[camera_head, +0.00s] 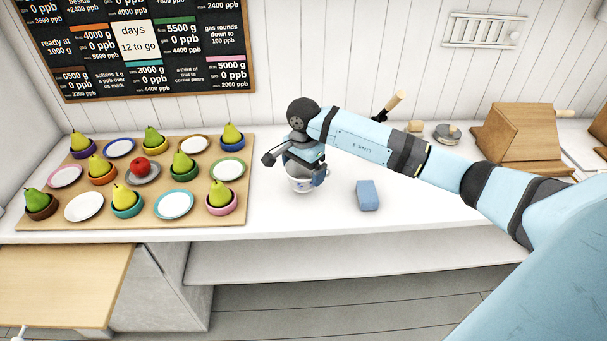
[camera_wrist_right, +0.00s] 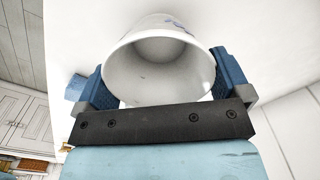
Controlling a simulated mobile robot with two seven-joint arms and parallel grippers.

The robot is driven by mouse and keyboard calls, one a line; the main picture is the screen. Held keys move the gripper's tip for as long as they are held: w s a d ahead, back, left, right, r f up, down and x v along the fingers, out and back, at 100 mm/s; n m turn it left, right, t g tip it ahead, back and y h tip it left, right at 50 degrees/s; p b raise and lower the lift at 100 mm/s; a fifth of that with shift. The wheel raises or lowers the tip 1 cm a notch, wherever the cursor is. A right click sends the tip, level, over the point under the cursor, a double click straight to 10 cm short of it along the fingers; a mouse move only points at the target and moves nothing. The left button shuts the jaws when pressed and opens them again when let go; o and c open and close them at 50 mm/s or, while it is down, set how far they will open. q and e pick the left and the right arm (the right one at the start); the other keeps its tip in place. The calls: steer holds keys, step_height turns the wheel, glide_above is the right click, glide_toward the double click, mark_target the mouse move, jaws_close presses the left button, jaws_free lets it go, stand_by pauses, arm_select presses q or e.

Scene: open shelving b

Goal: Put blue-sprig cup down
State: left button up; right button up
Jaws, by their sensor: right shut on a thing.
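The blue-sprig cup (camera_head: 301,182) is white with small blue marks and is at the counter, right of the wooden board. In the right wrist view the cup (camera_wrist_right: 157,75) shows its empty inside, and a bit of blue pattern shows near its far rim. My right gripper (camera_head: 304,168) is shut on the cup, with one blue finger on each side of it; both fingers also show in the right wrist view (camera_wrist_right: 160,85). The cup looks upright and at or just above the counter; I cannot tell if its base touches. My left gripper is not in view.
A blue block (camera_head: 368,195) lies on the white counter (camera_head: 420,212) just right of the cup. A wooden board (camera_head: 207,217) with pears, an apple, bowls and plates is at left. A wooden block (camera_head: 515,140) stands at right. Counter between board and cup is clear.

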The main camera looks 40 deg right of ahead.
steer(key=shift+f, duration=0.95)
steer(key=o, duration=0.6)
steer(key=shift+f, duration=0.2)
steer(key=shift+r, duration=0.1)
